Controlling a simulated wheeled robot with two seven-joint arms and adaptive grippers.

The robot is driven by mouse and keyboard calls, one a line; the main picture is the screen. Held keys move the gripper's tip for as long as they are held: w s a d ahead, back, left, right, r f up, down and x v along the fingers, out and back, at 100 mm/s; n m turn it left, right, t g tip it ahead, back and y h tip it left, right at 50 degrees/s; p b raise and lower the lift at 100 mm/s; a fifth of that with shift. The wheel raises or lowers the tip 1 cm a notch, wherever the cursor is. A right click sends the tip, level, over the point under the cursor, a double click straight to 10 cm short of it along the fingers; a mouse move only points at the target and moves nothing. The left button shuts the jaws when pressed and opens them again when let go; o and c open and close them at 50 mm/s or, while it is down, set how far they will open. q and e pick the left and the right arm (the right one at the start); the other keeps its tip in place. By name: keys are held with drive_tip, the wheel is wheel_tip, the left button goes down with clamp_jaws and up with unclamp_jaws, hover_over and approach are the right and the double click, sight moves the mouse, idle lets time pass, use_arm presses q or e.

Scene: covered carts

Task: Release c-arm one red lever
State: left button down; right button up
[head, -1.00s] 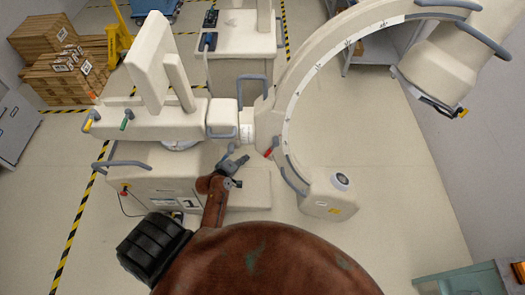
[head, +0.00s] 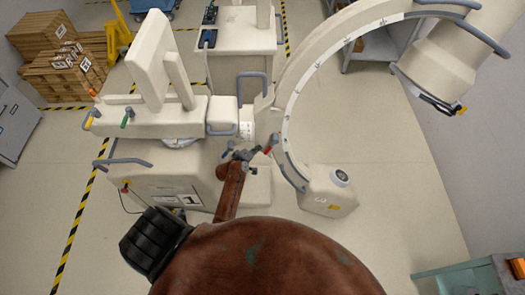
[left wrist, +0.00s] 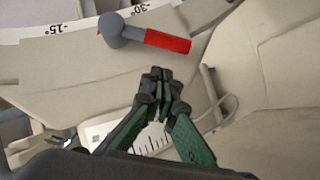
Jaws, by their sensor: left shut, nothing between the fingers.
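The c-arm (head: 288,104) is a large cream arc with a scale along its edge. The red lever (head: 267,149) sits at the left side of the arc. In the left wrist view the red lever (left wrist: 167,41) has a grey round hub (left wrist: 118,30) at its left end and points right, tilted slightly down. My left gripper (head: 252,155) is just left of and below the lever in the head view. In the left wrist view its fingertips (left wrist: 157,76) are together and empty, a little below the lever, with a gap between. My right gripper is not in view.
The machine's cream base (head: 165,175) and grey handles (head: 253,86) stand close to the left and above. The arc's lower end block (head: 328,192) is to the right. Open floor (head: 400,205) lies further right. Stacked boxes (head: 62,68) are at the far left.

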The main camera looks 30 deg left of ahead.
use_arm(q)
drive_tip(key=shift+w+d+f, duration=0.3)
drive_tip(key=shift+d+f, duration=0.05)
drive_tip(key=shift+d, duration=0.2)
drive_tip(key=shift+w+d+f, duration=0.3)
drive_tip(key=shift+d+f, duration=0.05)
drive_tip(key=shift+d, duration=0.15)
